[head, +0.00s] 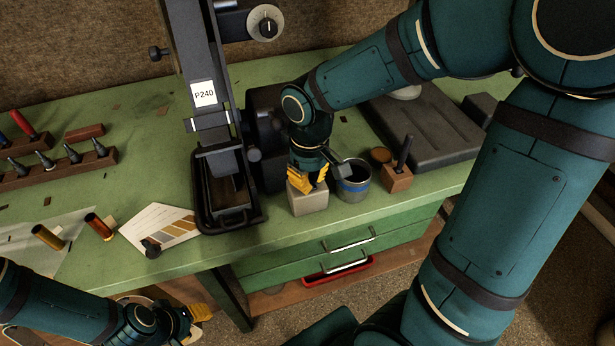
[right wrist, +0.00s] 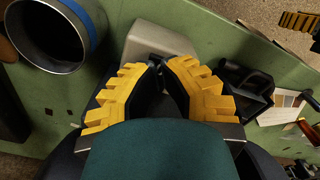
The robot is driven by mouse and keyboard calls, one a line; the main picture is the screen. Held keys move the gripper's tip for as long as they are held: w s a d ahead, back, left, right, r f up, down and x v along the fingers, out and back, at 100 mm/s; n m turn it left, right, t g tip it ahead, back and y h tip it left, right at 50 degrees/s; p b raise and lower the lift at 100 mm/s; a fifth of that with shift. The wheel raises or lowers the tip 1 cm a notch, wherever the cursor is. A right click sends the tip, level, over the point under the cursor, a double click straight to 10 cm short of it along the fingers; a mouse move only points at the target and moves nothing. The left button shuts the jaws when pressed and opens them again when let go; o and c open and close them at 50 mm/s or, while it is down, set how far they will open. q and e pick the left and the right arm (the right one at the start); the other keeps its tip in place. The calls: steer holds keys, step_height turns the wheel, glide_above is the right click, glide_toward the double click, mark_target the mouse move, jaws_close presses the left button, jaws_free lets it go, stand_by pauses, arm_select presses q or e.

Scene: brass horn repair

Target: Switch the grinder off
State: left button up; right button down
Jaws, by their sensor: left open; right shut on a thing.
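The grinder (head: 213,140) is a tall black belt machine with a P240 label, standing on the green bench. A small light grey box (head: 310,203), seemingly its switch box, sits at the bench's front edge just right of it. My right gripper (head: 308,183) points down at the top of this box, with its yellow fingertips closed together there. My left gripper (head: 203,312) is open and empty, low in front of the bench.
A dark metal cup (head: 354,183) with a blue band stands close right of the box, then a wooden block (head: 397,178) with a black peg. A card with colour swatches (head: 160,227) and brass tubes (head: 101,226) lie left of the grinder.

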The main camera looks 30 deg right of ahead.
steer(key=shift+r+p, duration=2.5)
steer(key=shift+r, duration=0.75)
arm_select(q)
step_height(320, 180, up, 5)
steer(key=shift+r, duration=0.2)
steer(key=shift+w, duration=0.1)
